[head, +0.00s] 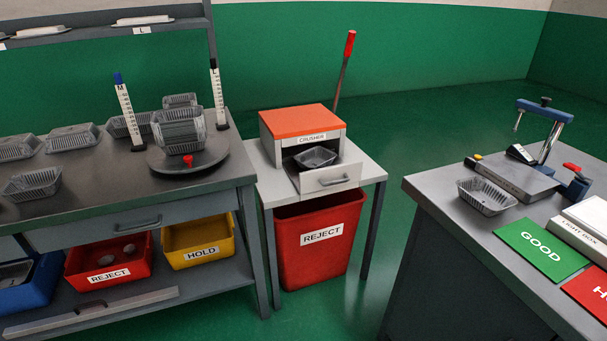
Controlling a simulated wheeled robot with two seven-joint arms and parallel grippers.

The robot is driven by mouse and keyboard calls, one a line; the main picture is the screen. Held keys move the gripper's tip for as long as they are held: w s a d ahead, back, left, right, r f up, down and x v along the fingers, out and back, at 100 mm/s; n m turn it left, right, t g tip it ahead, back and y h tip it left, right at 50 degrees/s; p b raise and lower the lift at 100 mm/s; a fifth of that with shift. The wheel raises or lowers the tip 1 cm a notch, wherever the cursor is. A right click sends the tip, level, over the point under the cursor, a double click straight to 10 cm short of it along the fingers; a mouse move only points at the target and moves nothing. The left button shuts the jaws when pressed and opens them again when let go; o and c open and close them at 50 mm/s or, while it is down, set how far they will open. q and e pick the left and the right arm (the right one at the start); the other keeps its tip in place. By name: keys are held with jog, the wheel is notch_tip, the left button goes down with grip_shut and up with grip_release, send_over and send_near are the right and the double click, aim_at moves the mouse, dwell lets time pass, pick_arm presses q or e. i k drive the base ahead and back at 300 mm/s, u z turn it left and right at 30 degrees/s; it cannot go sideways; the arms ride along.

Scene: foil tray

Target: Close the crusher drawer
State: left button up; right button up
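The crusher (302,122) is a grey box with an orange top on a small grey table between the two benches. Its drawer (331,181) is pulled out toward me, with a bar handle on the front. A foil tray (315,157) sits in the open drawer. A long lever with a red grip (349,45) stands up behind the crusher, leaning slightly right. Neither of my grippers shows in the head view.
A red REJECT bin (320,255) stands under the crusher table (370,171). The left bench (110,190) holds several foil trays and a turntable. The right bench (432,187) carries a foil tray (486,195), a clamp device and a green GOOD card (541,250).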

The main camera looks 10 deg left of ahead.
aim_at(340, 173)
jog(key=u, duration=0.55)
jog(key=i, duration=1.65)
jog(key=z, duration=1.1)
jog(key=k, duration=1.15)
jog(key=u, duration=0.7)
jog(key=i, duration=0.7)
jog(key=u, duration=0.05)
